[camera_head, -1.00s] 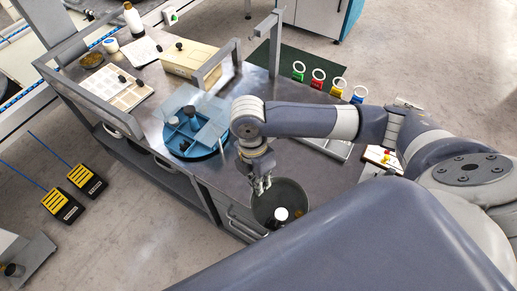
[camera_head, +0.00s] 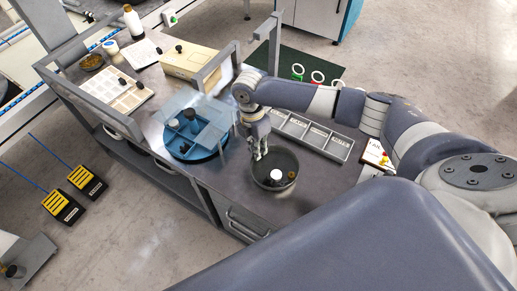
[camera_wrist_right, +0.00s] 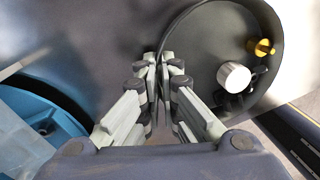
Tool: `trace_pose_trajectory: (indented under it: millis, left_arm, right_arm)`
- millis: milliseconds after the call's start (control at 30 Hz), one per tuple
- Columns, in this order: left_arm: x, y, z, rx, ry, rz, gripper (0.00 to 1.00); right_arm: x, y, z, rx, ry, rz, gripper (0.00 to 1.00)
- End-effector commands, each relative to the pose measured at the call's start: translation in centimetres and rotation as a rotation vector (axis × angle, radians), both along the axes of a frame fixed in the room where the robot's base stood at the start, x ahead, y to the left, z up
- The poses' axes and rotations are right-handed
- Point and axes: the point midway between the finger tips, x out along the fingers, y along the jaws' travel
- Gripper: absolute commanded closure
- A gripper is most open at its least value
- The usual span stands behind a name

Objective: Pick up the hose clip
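A dark round bowl (camera_head: 256,182) is on the grey workbench near its front edge. It holds a white cylinder (camera_head: 277,175), a small brass-yellow piece (camera_wrist_right: 262,47) and small black pieces. I cannot tell which piece, if any, is the hose clip. My right gripper (camera_head: 258,156) is at the bowl's far left rim. In the wrist view its fingers (camera_wrist_right: 160,65) are closed together at the rim of the bowl (camera_wrist_right: 200,40) and appear to pinch it, apart from the pieces inside. My left gripper is not in view.
A blue round tray (camera_head: 190,155) with clear panels stands left of the bowl. A grey labelled compartment tray (camera_head: 312,135) lies behind it. White rings with coloured bases (camera_head: 318,77) are on a green mat (camera_head: 290,58) at the back, partly hidden by my arm.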

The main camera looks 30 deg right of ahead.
Motion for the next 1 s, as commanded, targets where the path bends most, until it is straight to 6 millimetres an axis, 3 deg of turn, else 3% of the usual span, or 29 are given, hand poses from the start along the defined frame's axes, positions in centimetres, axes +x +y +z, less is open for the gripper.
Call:
trace_pose_trajectory:
  millis: [333,467,833,1000]
  left_arm:
    - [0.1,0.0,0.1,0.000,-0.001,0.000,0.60]
    - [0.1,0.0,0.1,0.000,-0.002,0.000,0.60]
    - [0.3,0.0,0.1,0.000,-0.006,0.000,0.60]
    - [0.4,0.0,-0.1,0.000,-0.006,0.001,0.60]
  right_arm:
    - [0.0,0.0,-0.8,0.000,-0.001,0.001,1.00]
    - [0.0,0.0,-0.8,0.000,-0.001,0.001,0.75]
    - [0.1,0.0,-0.5,0.001,-0.002,0.001,0.75]
    - [0.5,0.1,1.6,0.002,-0.005,0.001,0.75]
